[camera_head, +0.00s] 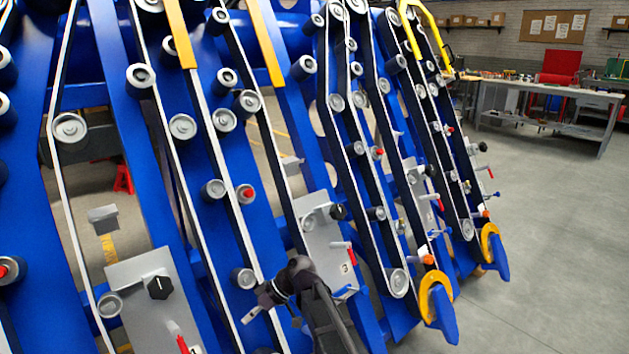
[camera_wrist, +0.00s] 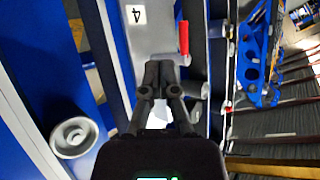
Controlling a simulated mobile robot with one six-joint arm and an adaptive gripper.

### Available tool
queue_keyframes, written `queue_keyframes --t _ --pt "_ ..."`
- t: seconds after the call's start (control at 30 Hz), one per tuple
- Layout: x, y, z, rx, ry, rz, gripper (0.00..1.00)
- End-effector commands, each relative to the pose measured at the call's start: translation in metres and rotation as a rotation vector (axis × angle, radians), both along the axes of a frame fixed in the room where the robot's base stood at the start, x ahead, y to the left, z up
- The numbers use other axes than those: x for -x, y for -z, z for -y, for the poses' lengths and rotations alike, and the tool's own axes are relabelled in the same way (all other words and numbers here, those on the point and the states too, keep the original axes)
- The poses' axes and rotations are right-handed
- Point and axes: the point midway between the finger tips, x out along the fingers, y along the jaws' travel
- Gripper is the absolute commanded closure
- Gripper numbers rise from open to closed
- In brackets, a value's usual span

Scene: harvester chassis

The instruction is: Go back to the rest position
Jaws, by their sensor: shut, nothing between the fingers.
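My gripper (camera_wrist: 160,66) is in the middle of the wrist view, its two black fingers together and empty. Its tips overlap a grey plate (camera_wrist: 131,50) marked 4; I cannot tell whether they touch it. A red-handled lever (camera_wrist: 183,38) is just right of the tips. In the head view my dark arm rises from the bottom centre, and the small dark gripper (camera_head: 272,294) is in front of the blue chassis (camera_head: 128,130). Its fingertips are hard to make out there.
Belts and grey rollers (camera_head: 183,126) cover the sloping chassis close around my arm. A grey panel (camera_head: 325,245) with a black knob (camera_head: 338,212) and red lever is just behind it. Yellow-orange hooks (camera_head: 437,296) stick out at right. Open floor (camera_head: 545,250) and a workbench (camera_head: 545,97) lie beyond.

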Motion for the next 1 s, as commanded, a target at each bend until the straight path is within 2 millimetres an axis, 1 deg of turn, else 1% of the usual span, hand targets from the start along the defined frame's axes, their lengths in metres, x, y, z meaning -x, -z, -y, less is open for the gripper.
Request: queue_keyframes --t 0.03,0.07,0.17,0.2,0.27,0.3,0.37,0.4,0.47,0.5,0.6,0.7,0.8,1.0 --pt "0.003 0.004 0.014 0.034 0.032 -0.011 1.0" --pt "0.003 0.007 0.024 0.058 0.057 -0.02 1.0" --pt "0.004 0.018 0.061 0.159 0.158 -0.053 1.0" --pt "0.006 0.023 0.078 0.206 0.208 -0.069 1.0" --pt "0.008 0.03 0.107 0.28 0.291 -0.094 1.0" --pt "0.01 0.035 0.127 0.33 0.35 -0.111 1.0" --pt "0.015 0.042 0.157 0.407 0.443 -0.135 1.0" --pt "0.018 0.046 0.176 0.454 0.505 -0.151 1.0" --pt "0.024 0.051 0.206 0.525 0.601 -0.174 1.0" --pt "0.028 0.054 0.224 0.568 0.662 -0.186 1.0" --pt "0.038 0.059 0.261 0.657 0.794 -0.212 1.0" --pt "0.046 0.062 0.291 0.725 0.903 -0.23 1.0" --pt "0.055 0.064 0.316 0.78 0.996 -0.242 1.0" --pt "0.073 0.065 0.358 0.872 1.163 -0.26 1.0"
